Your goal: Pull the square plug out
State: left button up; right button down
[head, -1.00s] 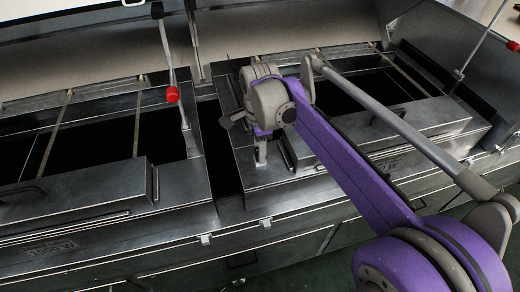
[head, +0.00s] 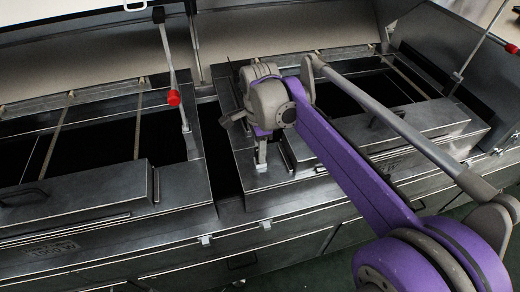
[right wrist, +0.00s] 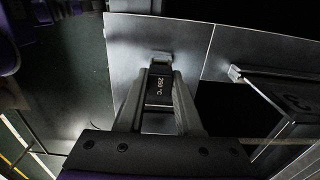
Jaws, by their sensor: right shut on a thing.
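My right gripper (head: 261,164) is over the metal top of the right-hand dryer section (head: 290,183), near its left front corner. The block looks like the square plug. A small pale metal piece (right wrist: 160,57) shows just beyond it. I cannot tell whether the plug is still seated. In the head view the fingers and wrist hide the plug. My left gripper is not in view.
Dark open wells flank the work spot. A lever with a red knob (head: 174,98) stands to the left of my right gripper. A raised box cover (head: 80,190) with a handle lies at the left. The large lid (head: 290,30) is raised behind.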

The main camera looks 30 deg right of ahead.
jog(key=shift+r, duration=0.1)
jog(key=shift+r+p, duration=0.75)
jog(key=shift+r, duration=0.1)
jog(key=shift+r+p, duration=1.55)
jog(key=shift+r, duration=0.7)
